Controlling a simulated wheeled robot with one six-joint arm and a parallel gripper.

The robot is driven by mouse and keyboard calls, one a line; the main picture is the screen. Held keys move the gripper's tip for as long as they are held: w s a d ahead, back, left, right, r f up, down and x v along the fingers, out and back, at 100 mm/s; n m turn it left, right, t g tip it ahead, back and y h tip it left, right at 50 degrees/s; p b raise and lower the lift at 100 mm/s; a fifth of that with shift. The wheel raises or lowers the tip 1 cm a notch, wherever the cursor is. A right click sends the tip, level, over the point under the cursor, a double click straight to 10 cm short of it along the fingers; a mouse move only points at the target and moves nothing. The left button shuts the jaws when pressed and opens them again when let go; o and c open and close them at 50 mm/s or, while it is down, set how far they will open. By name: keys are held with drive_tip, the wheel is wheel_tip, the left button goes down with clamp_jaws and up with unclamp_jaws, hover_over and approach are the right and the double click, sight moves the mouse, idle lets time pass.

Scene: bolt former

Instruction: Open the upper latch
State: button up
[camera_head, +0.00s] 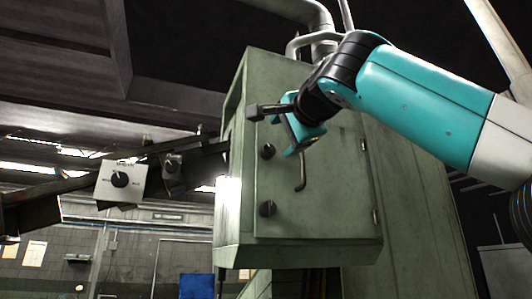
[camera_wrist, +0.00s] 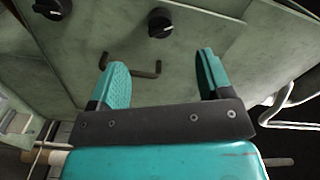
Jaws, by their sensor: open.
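The upper latch (camera_head: 267,151) is a round black knob on the door of a green metal cabinet (camera_head: 330,228). A second black knob, the lower latch (camera_head: 267,209), sits below it. A bent handle (camera_head: 301,172) is on the door to their right. My gripper (camera_head: 296,140) is in front of the upper part of the door, close to the upper latch. In the wrist view my gripper (camera_wrist: 162,60) is open and empty. The upper latch (camera_wrist: 160,23) shows beyond and between its fingers, apart from them. The lower latch (camera_wrist: 52,8) is further left.
Metal pipes (camera_head: 314,20) run above the cabinet. A white plate with a knob (camera_head: 121,181) is on a dark bar left of the cabinet. Hinges sit on the door's right edge. The space directly in front of the door's lower half looks clear.

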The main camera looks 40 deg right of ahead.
sight(271, 149)
drive_tip(key=w+n, duration=0.2)
drive_tip(key=w+d+n, duration=0.1)
drive_tip(key=w, duration=0.2)
drive_tip(key=w+d+n, duration=0.1)
drive_tip(key=w+n, duration=0.1)
drive_tip(key=w, duration=0.1)
drive_tip(key=shift+d+n, duration=0.25)
drive_tip(key=shift+n, duration=0.05)
drive_tip(key=shift+w+n, duration=0.1)
drive_tip(key=shift+n, duration=0.7)
drive_tip(key=n, duration=0.3)
drive_tip(key=shift+s+a+p, duration=0.15)
drive_tip(key=shift+s+p, duration=0.15)
drive_tip(key=shift+w+n, duration=0.15)
drive_tip(key=shift+n, duration=1.45)
